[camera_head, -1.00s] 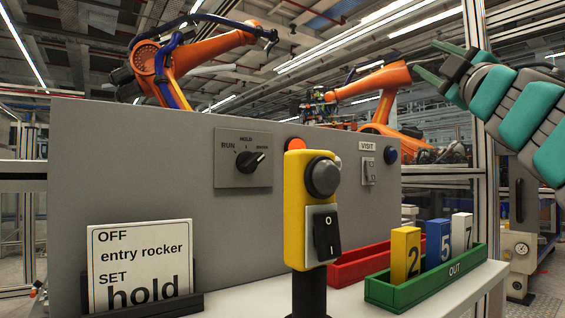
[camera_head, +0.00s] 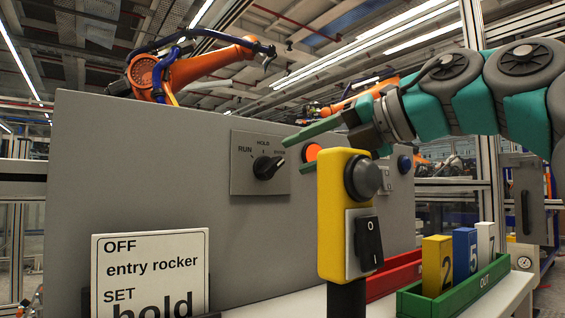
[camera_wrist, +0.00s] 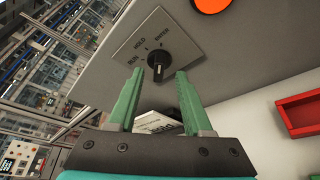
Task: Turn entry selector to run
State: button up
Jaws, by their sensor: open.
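The entry selector (camera_head: 268,167) is a black rotary knob on a grey plate (camera_head: 243,180) on the grey panel. Its plate has RUN at left, HOLD at top and a third label at right, which the wrist view shows as ENTER. In the head view the knob points up and right, toward that third label. My gripper (camera_head: 294,156) is open and empty, to the right of the knob in the head view. In the wrist view the knob (camera_wrist: 157,60) appears just beyond and between the two green fingertips (camera_wrist: 159,73), with no clear contact.
A yellow post box (camera_head: 333,262) with a black rocker (camera_head: 368,245) stands in front of the panel. A sign (camera_head: 150,265) reads "OFF entry rocker SET hold". A green OUT tray (camera_head: 450,295) holds numbered blocks; a red tray (camera_head: 394,280) is behind. An orange button (camera_head: 311,152) is beside my fingers.

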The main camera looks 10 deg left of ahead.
aim_at(282, 161)
jog(key=shift+x, duration=2.3)
grip_shut()
